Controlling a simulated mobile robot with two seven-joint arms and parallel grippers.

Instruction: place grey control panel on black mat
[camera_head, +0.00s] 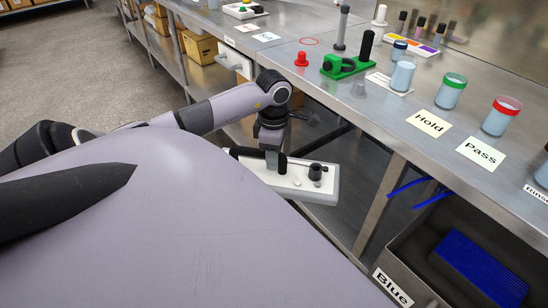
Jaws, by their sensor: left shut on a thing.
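The grey control panel (318,192) is a pale, flat box with a black knob and small round fittings on top. It is beside the front edge of the steel bench, lower than the bench top. My left gripper (275,163) is shut on the panel's left part, with its fingers pointing down. My body hides the panel's near left side. I cannot make out a black mat in this view. My right gripper is not in view.
The steel bench (455,170) holds a green fixture (345,69), a red knob (301,59), several cups and paper labels. An open bin (418,284) labelled Blue, with a blue item (478,262), stands at the lower right. Cardboard boxes (200,47) sit under the bench.

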